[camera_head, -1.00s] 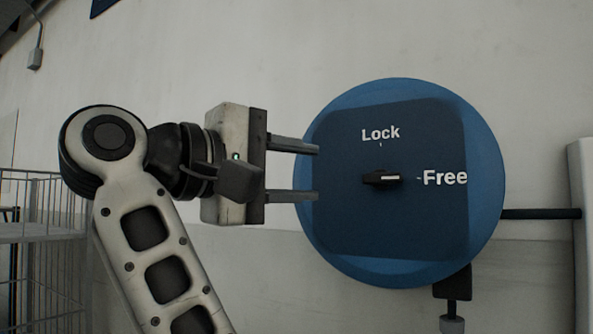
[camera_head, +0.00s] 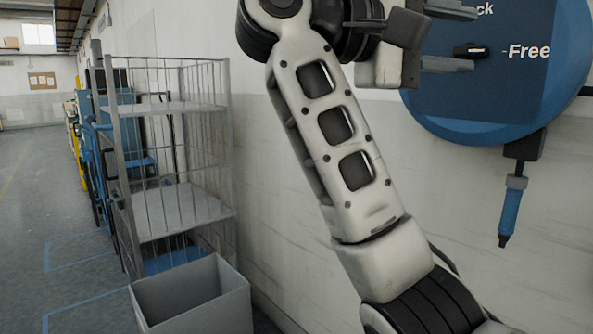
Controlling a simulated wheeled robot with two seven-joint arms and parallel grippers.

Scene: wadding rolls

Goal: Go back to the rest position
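The disc carries a dark square panel with a small black knob (camera_head: 470,50). The knob lies level, in line with the word "Free". The word "Lock" is partly cut off. I cannot tell the gap in depth between fingers and disc. My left gripper is out of view.
A wire shelf cart (camera_head: 170,222) stands at the left, with a grey open box (camera_head: 205,325) in front of it. A blue-handled tool (camera_head: 510,211) hangs under the disc. Open floor (camera_head: 45,190) runs along the far left.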

